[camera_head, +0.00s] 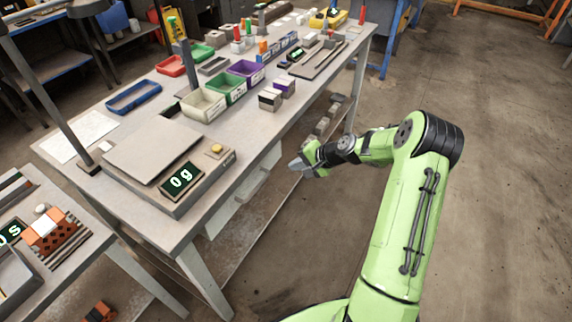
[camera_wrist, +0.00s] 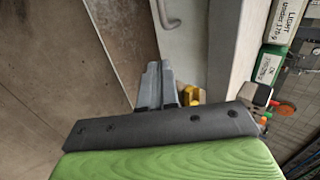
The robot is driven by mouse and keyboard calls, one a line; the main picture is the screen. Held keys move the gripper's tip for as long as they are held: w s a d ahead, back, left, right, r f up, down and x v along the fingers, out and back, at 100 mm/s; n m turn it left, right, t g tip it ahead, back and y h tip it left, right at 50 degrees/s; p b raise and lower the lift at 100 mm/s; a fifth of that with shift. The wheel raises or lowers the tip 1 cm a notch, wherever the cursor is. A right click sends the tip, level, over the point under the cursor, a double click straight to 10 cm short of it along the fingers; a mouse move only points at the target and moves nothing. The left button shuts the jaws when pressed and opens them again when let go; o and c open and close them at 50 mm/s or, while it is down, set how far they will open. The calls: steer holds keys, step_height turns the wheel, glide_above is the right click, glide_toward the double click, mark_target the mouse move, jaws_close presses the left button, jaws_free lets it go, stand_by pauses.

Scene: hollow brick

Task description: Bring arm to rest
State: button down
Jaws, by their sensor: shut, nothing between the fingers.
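My green arm reaches up from the bottom right of the head view and bends back toward the table. My gripper (camera_head: 298,165) is in the air beside the long side of the table (camera_head: 215,220), below the level of its top. It is shut and empty. In the wrist view my gripper (camera_wrist: 155,70) shows its grey fingers together, with a drawer handle and the table's side beyond them. Whether the fingers touch anything there cannot be told, but a gap shows in the head view.
A scale (camera_head: 183,178) reading 0 g stands on the near end of the table. White (camera_head: 203,104), green (camera_head: 228,90) and purple (camera_head: 247,72) bins stand along the edge, with small blocks (camera_head: 270,99) beside them. Concrete floor (camera_head: 490,200) to the right is clear.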

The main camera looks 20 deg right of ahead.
steer(key=s+a+r+n+g+h+p, duration=0.1)
steer(key=s+a+r+n+h+p, duration=0.15)
steer(key=s+a+r+n, duration=0.6)
steer(key=s+a+r+m+g+h+p, duration=0.1)
steer(key=s+r+m+g+h+p, duration=0.3)
steer(key=r, duration=0.9)
steer(key=s+a+r+n+t+p, duration=0.1)
steer(key=s+r+n, duration=0.2)
steer(key=s, duration=0.7)
steer(key=s+a+r+n+t+p, duration=0.1)
steer(key=s+r+n+t, duration=0.1)
steer(key=s+r, duration=0.4)
steer(key=s+n, duration=0.1)
steer(key=s, duration=0.4)
steer(key=shift+r+y, duration=0.35)
